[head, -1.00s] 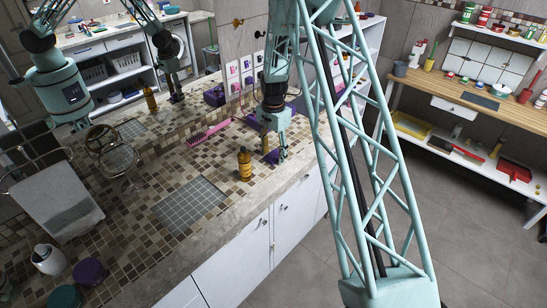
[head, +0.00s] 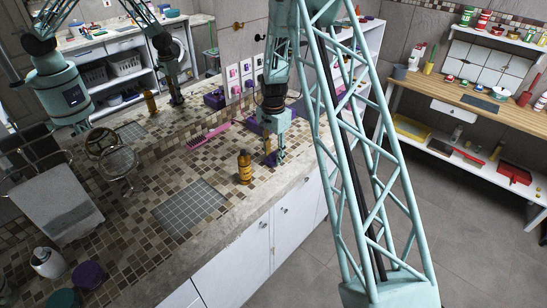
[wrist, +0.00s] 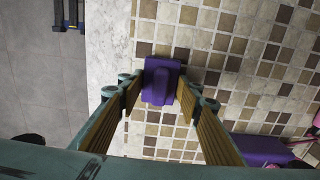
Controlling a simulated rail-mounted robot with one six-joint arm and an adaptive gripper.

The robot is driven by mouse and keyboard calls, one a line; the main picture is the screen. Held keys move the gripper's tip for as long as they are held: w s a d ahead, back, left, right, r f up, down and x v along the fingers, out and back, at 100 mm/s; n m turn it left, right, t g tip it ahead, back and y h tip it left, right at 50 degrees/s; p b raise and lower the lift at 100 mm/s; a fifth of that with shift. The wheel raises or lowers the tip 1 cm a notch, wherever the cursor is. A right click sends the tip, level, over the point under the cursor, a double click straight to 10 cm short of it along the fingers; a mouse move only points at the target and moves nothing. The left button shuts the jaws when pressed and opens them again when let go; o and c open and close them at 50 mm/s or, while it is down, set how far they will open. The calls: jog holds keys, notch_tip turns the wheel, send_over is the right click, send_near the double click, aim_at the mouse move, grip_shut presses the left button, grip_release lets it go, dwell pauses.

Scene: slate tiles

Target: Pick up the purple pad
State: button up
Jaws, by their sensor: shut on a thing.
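The purple pad (wrist: 160,82) is between the fingertips of my gripper (wrist: 160,92) in the wrist view, with a finger against each side. It is over the tiled counter near its pale stone edge. In the head view my gripper (head: 274,158) points down over the counter, right of the brown bottle, and only a small part of the pad (head: 271,158) shows between the fingers. I cannot tell how far the pad is above the tiles.
A brown bottle (head: 244,167) stands left of my gripper. A pink comb (head: 207,136) lies farther back. A purple item (wrist: 262,150) is at the lower right of the wrist view. A grey tiled square (head: 190,208) in the counter is clear. The counter drops off at its front edge.

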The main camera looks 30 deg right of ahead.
aim_at(274, 153)
jog(key=shift+r, duration=1.4)
jog(key=shift+s+r, duration=0.1)
jog(key=shift+s, duration=0.15)
jog(key=s+a+r+b, duration=0.1)
jog(key=s+a, duration=0.1)
jog(key=s, duration=1.3)
jog(key=shift+s+a+r+b, duration=0.2)
jog(key=shift+a+b, duration=0.05)
jog(key=shift+b, duration=0.15)
